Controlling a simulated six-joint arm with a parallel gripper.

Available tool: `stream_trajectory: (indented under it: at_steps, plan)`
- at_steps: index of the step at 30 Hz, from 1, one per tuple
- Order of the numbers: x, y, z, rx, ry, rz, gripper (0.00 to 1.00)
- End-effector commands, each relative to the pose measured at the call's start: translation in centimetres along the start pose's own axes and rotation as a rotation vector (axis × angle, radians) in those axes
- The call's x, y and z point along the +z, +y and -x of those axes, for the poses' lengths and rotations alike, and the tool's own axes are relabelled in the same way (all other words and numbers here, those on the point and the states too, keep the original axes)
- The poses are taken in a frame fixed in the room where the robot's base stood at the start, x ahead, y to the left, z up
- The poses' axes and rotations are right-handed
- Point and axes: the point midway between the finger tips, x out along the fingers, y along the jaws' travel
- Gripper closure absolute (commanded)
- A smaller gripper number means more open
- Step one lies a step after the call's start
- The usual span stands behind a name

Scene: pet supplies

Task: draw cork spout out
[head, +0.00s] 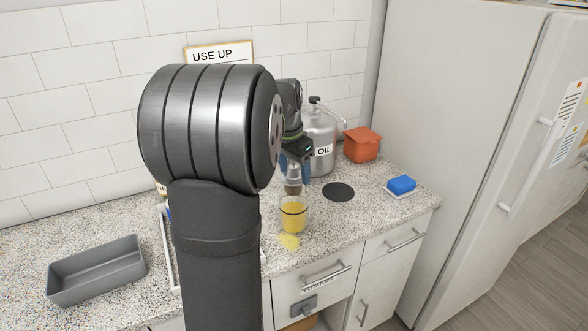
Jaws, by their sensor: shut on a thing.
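My gripper (295,170) is beyond my large dark arm, pointing down over the counter, with blue fingers. It is shut on a small pale piece with a brown cork-like lower end, which I take to be the cork spout (293,189). Directly below is a clear glass container (293,216) with yellow liquid, standing upright on the counter. The cork's lower end shows at or just above the container's rim. I cannot tell whether it is still inside the opening. The fingers' contact with the spout is small and partly hidden.
A metal OIL can (319,150) stands close behind the gripper, with an orange tub (362,145) beside it. A dark round disc (339,192) and a blue sponge (401,184) lie right. A grey tray (97,271) is left. A yellow patch (289,242) lies before the glass.

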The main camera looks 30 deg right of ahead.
Motion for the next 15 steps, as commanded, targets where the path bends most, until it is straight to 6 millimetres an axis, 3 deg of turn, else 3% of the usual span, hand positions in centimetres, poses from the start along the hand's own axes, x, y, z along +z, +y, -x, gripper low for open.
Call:
stream_trajectory:
  at_steps: [15]
  plan:
    - [-0.4,0.0,2.5,0.000,0.000,0.000,0.59]
